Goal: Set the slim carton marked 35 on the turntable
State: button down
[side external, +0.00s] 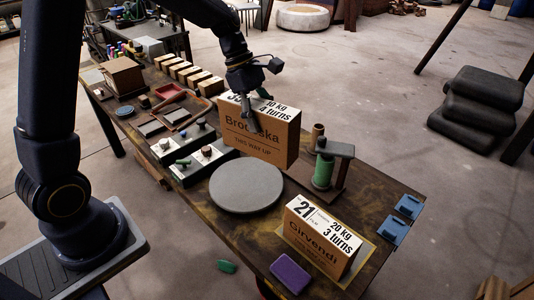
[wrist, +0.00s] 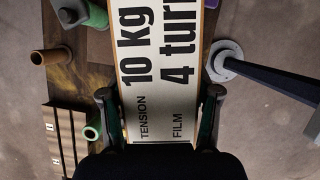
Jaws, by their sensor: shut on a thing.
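The slim brown carton (side external: 258,142) reads "Brodeska", "THIS WAY UP", "10 kg" and "4 turns"; its number is partly hidden by my gripper, with a 3 showing. It is upright behind the turntable. My gripper (side external: 249,108) is shut across its top from above, a finger on each broad face. In the wrist view the carton's white top (wrist: 165,75) lies between the fingers of my gripper (wrist: 158,112). Whether its base touches the table is unclear. The turntable (side external: 246,186) is a bare grey disc in front of the carton.
Another carton (side external: 322,238), marked 21, stands on the table's right part. A green spool stand (side external: 325,172) is close right of the held carton. Control boxes (side external: 203,163) sit left of the turntable. A purple block (side external: 290,273) lies at the front edge.

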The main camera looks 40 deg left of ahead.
aim_at(235, 143)
jog(key=s+a+f+n, duration=0.2)
jog(key=s+a, duration=0.5)
jog(key=s, duration=0.5)
jog(key=shift+t, duration=0.4)
jog(key=w+f, duration=0.9)
jog(key=shift+w+a, duration=0.2)
jog(key=shift+a, duration=0.2)
jog(key=w+f, duration=0.4)
jog(key=f, duration=0.4)
jog(key=shift+w+a+f, duration=0.25)
jog(key=shift+a+f, duration=0.05)
jog(key=shift+f, duration=0.1)
jog(key=shift+c, duration=1.2)
grip_release()
jog(key=shift+y, duration=0.3)
